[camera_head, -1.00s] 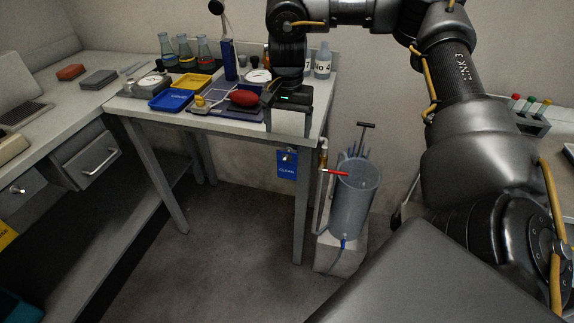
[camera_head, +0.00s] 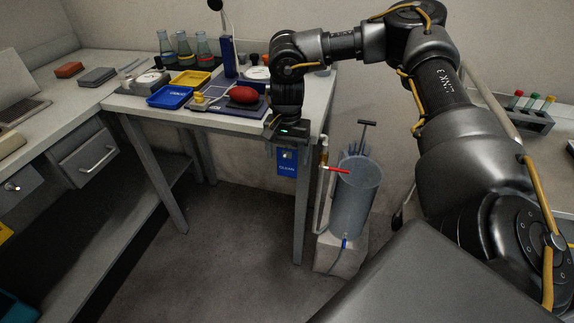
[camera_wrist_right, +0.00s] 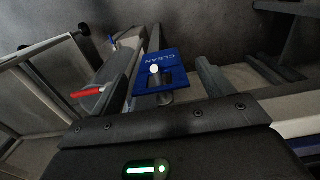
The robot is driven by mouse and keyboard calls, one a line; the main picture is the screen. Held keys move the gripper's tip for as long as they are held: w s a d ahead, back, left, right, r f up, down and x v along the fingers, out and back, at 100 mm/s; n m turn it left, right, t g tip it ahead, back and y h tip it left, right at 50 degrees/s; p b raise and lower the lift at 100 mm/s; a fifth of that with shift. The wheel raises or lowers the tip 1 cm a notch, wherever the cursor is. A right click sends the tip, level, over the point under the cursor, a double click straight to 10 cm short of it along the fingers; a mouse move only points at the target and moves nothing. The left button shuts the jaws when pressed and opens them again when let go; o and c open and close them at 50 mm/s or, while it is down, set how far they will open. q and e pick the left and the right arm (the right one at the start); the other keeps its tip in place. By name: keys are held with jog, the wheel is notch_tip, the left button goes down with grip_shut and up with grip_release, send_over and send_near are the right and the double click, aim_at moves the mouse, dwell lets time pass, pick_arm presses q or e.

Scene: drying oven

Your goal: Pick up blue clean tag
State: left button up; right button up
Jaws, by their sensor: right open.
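The blue clean tag (camera_head: 287,166) hangs at the front right edge of the table, below the tabletop. It also shows in the right wrist view (camera_wrist_right: 158,60), with white lettering and a round white-tipped peg in front of it. My right gripper (camera_head: 287,142) is directly above the tag in the head view and covers its top. In the wrist view the gripper is open and the tag appears between its two fingers, not held. My left gripper is out of view.
The table (camera_head: 225,117) holds a blue tray (camera_head: 170,96), a yellow tray (camera_head: 190,78), a red object (camera_head: 243,94) and several flasks. A grey cylinder (camera_head: 357,200) with a red-handled valve (camera_head: 338,170) stands close right of the tag. The floor in front is clear.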

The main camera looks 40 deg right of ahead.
jog(key=c, duration=1)
jog(key=shift+c, duration=0.2)
